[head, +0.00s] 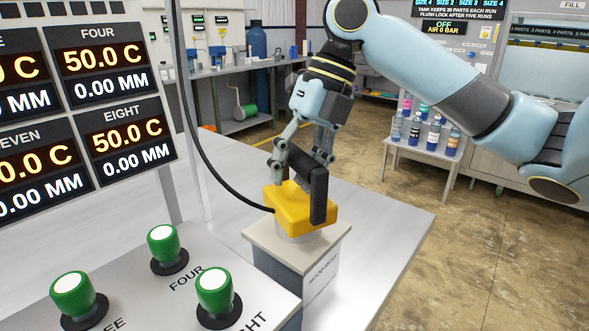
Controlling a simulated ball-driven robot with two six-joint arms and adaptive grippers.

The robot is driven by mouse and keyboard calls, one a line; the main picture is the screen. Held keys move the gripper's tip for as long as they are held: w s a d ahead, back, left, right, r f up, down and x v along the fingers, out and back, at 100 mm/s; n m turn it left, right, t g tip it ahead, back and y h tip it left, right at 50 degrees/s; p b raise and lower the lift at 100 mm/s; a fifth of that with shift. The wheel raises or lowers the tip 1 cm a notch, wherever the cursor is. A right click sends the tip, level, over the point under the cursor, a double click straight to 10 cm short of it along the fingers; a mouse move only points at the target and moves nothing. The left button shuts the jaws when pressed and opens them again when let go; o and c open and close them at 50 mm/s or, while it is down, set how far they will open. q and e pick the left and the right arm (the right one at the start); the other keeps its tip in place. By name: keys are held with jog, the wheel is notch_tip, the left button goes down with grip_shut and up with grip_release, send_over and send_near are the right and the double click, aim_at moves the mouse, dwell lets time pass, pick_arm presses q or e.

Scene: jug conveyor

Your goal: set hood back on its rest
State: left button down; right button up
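The hood (290,208) is a yellow block with a black cable running from its left side. It is over the hood rest (268,240), a grey box with a pale top and a "HOOD REST" label. A pale round part (298,237) shows between the hood and the rest's top; I cannot tell which of them it belongs to. My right gripper (302,188) comes down from above with its fingers on either side of the hood and looks shut on it. One dark pad covers part of the hood's near face; the far fingertip is hidden. My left gripper is not in view.
A sloped panel (140,285) with several green knobs stands at front left, below a display board (90,110). The black cable (198,140) hangs beside a metal post. Bare table (385,235) lies right of the rest. A bottle stand (425,152) is behind.

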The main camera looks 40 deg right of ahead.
jog(key=shift+r, duration=0.25)
jog(key=v, duration=1.1)
jog(key=shift+r+b, duration=0.3)
jog(key=shift+r, duration=0.1)
jog(key=shift+d, duration=0.15)
